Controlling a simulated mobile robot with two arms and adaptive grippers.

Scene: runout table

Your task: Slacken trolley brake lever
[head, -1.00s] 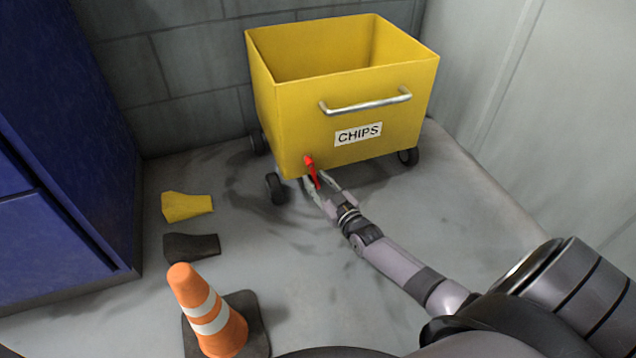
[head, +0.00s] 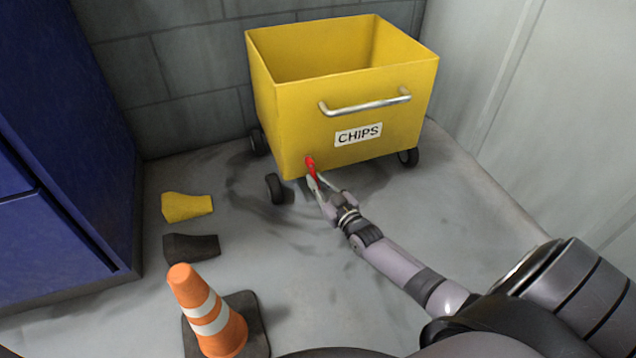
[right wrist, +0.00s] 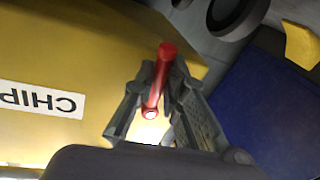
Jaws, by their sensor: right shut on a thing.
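The yellow trolley (head: 290,130), marked CHIPS, stands on its wheels against the back wall. Its red brake lever (head: 311,164) sticks out low on the front face, left of the label. My right gripper (head: 318,182) reaches the lever from the front right and is shut on it. In the right wrist view the red lever (right wrist: 160,75) lies between the two fingers of the right gripper (right wrist: 162,85), its rounded end toward the trolley face. The fingers hide part of the lever. My left gripper is not in view.
A yellow wedge (head: 187,206) and a black wedge (head: 191,247) lie on the floor left of the trolley. An orange and white cone (head: 212,315) stands at the front left. A blue cabinet (head: 60,130) fills the left side. Floor right of my arm is clear.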

